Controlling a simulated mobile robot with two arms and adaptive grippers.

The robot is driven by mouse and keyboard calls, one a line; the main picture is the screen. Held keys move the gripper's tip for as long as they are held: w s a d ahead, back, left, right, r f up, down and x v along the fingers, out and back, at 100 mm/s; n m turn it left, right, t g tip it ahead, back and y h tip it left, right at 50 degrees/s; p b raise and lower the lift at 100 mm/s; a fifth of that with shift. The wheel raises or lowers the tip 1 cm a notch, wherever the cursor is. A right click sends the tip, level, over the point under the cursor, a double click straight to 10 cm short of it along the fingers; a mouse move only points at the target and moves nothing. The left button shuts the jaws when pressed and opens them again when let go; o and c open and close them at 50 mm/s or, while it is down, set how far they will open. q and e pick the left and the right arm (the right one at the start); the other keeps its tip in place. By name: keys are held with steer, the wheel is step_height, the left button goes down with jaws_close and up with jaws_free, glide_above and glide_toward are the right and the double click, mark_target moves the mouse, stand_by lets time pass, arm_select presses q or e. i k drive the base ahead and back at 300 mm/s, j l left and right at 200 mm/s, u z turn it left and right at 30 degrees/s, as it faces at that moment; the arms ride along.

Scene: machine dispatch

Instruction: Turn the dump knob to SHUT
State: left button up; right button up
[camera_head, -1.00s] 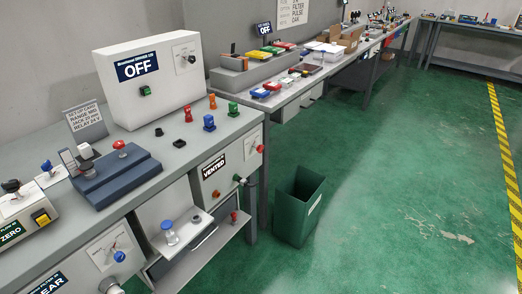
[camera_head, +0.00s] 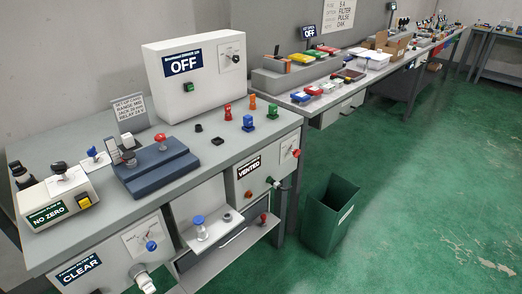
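No label reading DUMP or SHUT is legible, so I cannot tell for sure which knob is the dump knob. The VENTED panel (camera_head: 246,184) under the bench's right end has a red knob (camera_head: 297,153) on a small dial plate, a smaller red button and a green-and-dark fitting (camera_head: 272,181). The CLEAR panel (camera_head: 112,262) at the lower left has a blue knob (camera_head: 151,246) on a dial plate. The white OFF box (camera_head: 200,94) on the bench has a dark knob (camera_head: 236,59) on its dial and a green button. Neither gripper is in view.
A blue-grey fixture (camera_head: 155,172) with a red knob and a NO ZERO box (camera_head: 62,203) stand on the bench (camera_head: 235,150). Several small coloured parts stand at its right. A green bin (camera_head: 330,222) stands on the floor. The green floor to the right is open.

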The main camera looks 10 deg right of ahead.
mark_target(296, 152)
steer(key=i+l+u, duration=0.2)
steer(key=l+u, duration=0.15)
steer(key=l, duration=0.15)
steer(key=i+l+u, duration=0.1)
steer(key=l+u, duration=0.25)
steer(key=l, duration=0.2)
steer(key=i+l+u, duration=0.1)
steer(key=l+u, duration=0.25)
steer(key=l, duration=0.2)
